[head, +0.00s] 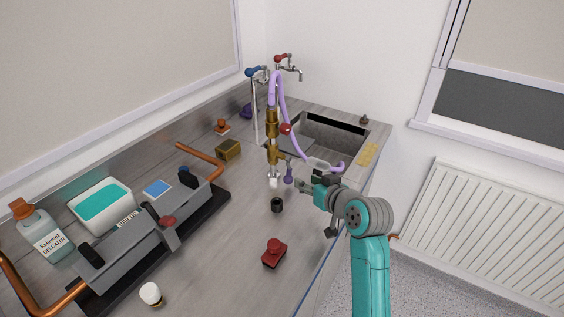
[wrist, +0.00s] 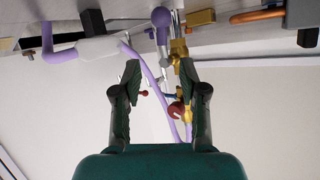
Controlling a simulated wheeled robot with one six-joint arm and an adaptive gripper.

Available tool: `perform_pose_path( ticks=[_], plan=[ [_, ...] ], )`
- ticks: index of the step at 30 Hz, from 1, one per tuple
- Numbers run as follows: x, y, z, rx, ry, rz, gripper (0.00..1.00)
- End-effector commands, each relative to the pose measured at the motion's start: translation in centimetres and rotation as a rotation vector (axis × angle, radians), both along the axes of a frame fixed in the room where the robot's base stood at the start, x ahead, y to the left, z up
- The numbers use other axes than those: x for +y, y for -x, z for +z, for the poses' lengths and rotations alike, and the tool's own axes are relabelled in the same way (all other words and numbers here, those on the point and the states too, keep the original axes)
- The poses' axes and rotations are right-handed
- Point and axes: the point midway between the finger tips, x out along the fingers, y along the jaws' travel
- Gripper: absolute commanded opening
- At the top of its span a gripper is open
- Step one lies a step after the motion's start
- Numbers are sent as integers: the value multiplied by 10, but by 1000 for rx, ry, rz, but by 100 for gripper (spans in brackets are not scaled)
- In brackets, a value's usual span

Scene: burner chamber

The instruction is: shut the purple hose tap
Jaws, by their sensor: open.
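A brass fitting (head: 272,122) stands upright on the bench beside the sink, with a round red knob (head: 285,129) on its side. A purple hose (head: 277,85) loops over its top and runs down to the sink side. A purple bulb-ended handle (head: 289,175) sits low beside the brass; it also shows at the top of the wrist view (wrist: 160,18). I take this for the purple hose tap handle. My gripper (head: 305,185) is open and empty, just right of the handle in the head view. In the wrist view the hose and brass lie beyond the spread fingers (wrist: 160,75).
A sink (head: 330,135) is set in the bench behind my gripper. A black cylinder (head: 277,204) and a red button block (head: 274,252) stand nearby on the bench. A grey burner unit (head: 130,243) with copper pipes, a white tub (head: 100,205) and a descaler bottle (head: 42,235) are at left.

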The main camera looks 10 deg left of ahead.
Motion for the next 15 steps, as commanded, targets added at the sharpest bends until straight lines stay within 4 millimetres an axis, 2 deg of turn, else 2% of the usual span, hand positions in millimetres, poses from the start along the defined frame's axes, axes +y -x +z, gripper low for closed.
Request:
perform_pose_path(
  ticks=[5, 15],
  plan=[
    [7, -9, -3, 2, 1, 4, 42],
    [41, -50, -24, 1, 1, 3, 42]
  ],
)
